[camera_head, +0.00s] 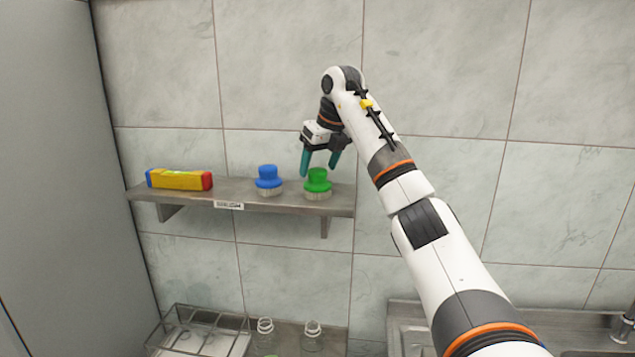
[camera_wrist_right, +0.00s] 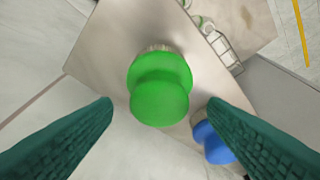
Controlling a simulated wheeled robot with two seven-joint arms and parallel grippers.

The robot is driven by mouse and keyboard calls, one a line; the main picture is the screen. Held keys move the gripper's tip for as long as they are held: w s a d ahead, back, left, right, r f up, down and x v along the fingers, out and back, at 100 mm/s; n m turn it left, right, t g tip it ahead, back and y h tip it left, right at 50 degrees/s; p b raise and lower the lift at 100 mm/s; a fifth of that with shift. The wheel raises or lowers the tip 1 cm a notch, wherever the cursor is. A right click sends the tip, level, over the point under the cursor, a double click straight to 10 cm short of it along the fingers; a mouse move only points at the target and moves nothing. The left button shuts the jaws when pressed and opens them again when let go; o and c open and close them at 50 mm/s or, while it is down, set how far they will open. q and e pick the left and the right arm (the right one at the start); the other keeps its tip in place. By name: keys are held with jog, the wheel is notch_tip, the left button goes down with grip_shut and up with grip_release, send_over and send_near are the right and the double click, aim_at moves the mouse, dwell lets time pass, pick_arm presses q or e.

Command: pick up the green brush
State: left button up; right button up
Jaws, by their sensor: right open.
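The green brush (camera_head: 317,182) stands upright on the wall shelf, bristles down, near the shelf's right end. My right gripper (camera_head: 319,172) is open just above and around the top of it, with its teal fingers pointing down. In the right wrist view the green brush (camera_wrist_right: 160,88) sits between and ahead of the two open fingers (camera_wrist_right: 160,108), with clear gaps on both sides and no contact visible. My left gripper is not in view.
A blue brush (camera_head: 268,180) stands just left on the shelf (camera_head: 232,192); it shows close to one finger in the wrist view (camera_wrist_right: 212,142). A yellow, red and blue box (camera_head: 180,180) lies farther left. Below are a wire rack (camera_head: 200,330) and clear bottles (camera_head: 312,336).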

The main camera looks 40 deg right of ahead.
jog(key=shift+x, duration=1.3)
jog(key=shift+c, duration=1.1)
jog(key=c, duration=0.9)
jog(key=shift+r, duration=0.2)
